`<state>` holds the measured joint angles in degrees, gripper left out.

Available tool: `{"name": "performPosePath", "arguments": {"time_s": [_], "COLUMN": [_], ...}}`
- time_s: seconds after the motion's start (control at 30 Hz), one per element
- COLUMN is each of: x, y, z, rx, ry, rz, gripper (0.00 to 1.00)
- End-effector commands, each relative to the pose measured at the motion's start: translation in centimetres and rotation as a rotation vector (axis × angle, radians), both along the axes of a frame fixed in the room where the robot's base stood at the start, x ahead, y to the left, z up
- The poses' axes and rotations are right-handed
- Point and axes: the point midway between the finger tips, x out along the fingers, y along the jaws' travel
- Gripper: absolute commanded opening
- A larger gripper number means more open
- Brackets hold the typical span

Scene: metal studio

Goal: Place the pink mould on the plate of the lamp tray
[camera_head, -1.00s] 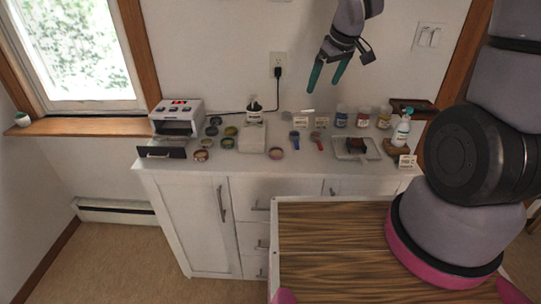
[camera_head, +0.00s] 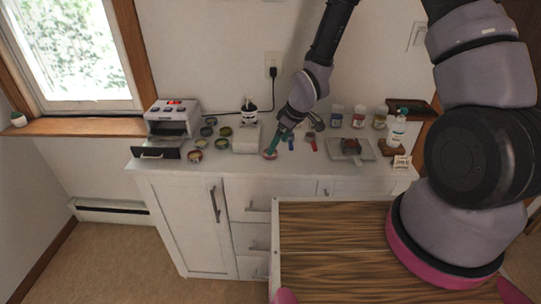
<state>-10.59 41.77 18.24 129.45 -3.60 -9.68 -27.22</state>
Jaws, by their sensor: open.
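The pink mould (camera_head: 269,155) is a small round ring on the white cabinet top, left of centre. My gripper (camera_head: 274,148) reaches down over it with its teal fingers. The fingers partly cover the mould, and I cannot tell whether they touch it. The gripper is open. The white lamp (camera_head: 172,112) stands at the left end of the cabinet top. The plate in the tray is too small to make out clearly.
Several round moulds (camera_head: 195,155) lie between the lamp and a white block (camera_head: 246,139). Small tools (camera_head: 312,140), several jars (camera_head: 358,116), a clear tray (camera_head: 350,151) and a pump bottle (camera_head: 397,132) stand to the right. A cord runs behind.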

Motion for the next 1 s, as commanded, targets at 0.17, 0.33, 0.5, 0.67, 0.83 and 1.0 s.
{"name": "performPosePath", "arguments": {"time_s": [0.17,0.33,0.5,0.67,0.83,1.0], "x": [1.1,1.8,1.9,1.9,1.9,1.9], "y": [1.2,1.9,2.1,2.1,2.1,2.1], "z": [-1.9,-3.8,-4.3,-4.3,-4.3,-4.3], "rx": [0.0,0.0,-0.001,0.0,0.0,0.0], "ry": [0.002,0.002,0.001,0.0,0.0,0.0], "rz": [0.0,-0.001,-0.001,-0.001,-0.001,-0.001], "gripper": [0.99,0.99,0.99,0.91,0.26,0.01]}}
